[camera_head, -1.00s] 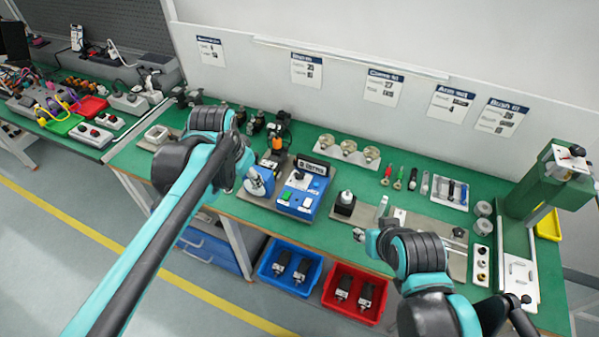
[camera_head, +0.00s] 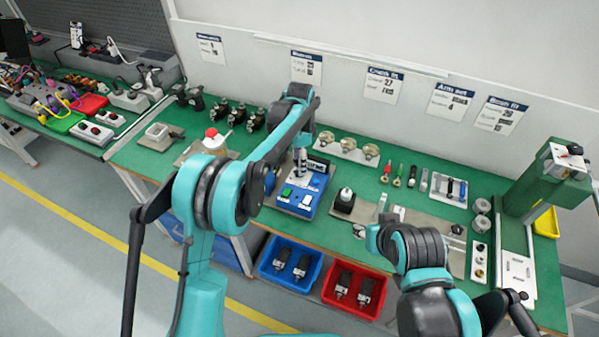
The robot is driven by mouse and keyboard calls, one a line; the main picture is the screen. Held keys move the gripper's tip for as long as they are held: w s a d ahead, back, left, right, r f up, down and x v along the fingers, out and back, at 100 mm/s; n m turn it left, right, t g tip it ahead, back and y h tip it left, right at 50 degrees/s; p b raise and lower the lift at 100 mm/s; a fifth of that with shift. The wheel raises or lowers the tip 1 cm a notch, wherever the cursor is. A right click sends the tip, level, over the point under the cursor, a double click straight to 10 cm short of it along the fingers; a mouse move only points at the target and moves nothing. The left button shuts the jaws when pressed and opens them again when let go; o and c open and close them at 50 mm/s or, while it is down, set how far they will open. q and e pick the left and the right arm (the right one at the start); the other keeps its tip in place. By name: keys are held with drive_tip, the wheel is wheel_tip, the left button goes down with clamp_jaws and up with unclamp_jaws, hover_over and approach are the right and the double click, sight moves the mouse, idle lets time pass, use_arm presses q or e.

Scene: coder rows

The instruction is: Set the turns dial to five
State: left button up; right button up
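The blue control box (camera_head: 303,208) stands on the green bench, with a dark display at its back, a green button (camera_head: 287,193) and a white button (camera_head: 307,200) at its front. My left gripper (camera_head: 300,172) points down over the upper left part of the box's panel. It covers the spot where a small dark knob showed, so the dial and its setting are hidden. I cannot tell whether the fingers touch it or how far apart they are. My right gripper (camera_head: 359,232) hangs low at the bench's front, away from the box; its fingers are too small to read.
A blue bin (camera_head: 290,266) and a red bin (camera_head: 354,291) sit below the bench edge. A green press (camera_head: 549,180) stands at right.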

use_arm(q)
wheel_tip(320, 180, down, 5)
drive_tip(key=shift+f+b, duration=0.15)
drive_tip(key=shift+b, duration=0.55)
drive_tip(key=c, duration=1.2)
